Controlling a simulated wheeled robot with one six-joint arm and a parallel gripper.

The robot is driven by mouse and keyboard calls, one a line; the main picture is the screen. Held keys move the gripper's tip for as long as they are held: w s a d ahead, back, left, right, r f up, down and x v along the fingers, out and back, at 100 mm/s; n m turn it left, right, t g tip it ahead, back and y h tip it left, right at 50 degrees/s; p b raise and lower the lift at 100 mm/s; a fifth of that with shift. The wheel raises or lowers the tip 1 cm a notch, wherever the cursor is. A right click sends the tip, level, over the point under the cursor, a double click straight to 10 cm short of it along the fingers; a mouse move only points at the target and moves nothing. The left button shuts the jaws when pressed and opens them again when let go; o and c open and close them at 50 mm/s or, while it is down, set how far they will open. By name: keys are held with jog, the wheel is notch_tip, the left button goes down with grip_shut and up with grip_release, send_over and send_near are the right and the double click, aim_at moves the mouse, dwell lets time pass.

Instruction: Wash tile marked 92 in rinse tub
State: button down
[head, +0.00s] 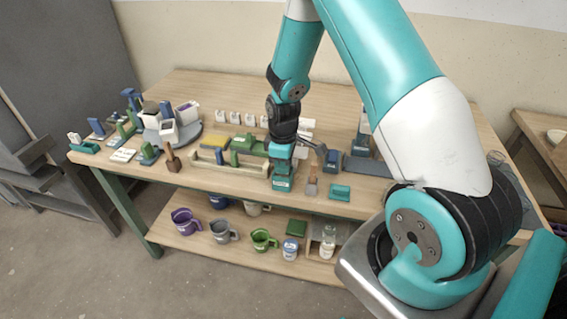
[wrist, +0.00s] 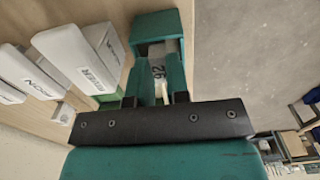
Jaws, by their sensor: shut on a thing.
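My gripper (head: 283,158) is over the front middle of the table top, pointing down, with a teal block (head: 282,182) right below it at the front edge. In the wrist view my gripper (wrist: 157,92) is shut on a small grey-white tile (wrist: 157,70) marked 92. Teal sides flank the tile, and a teal block (wrist: 155,22) lies just beyond it. I cannot tell whether the tile touches that block. In the head view the tile is hidden. I cannot single out the rinse tub among the containers.
White boxes (wrist: 70,65) stand close beside my gripper. A brush (head: 312,182) and a teal block (head: 340,192) lie right.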

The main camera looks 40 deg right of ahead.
jog(key=shift+f, duration=0.25)
dwell(1.2)
jog(key=shift+r+p, duration=2.4)
jog(key=shift+r, duration=0.65)
jog(key=shift+r+p, duration=1.2)
jog(key=shift+r, duration=0.3)
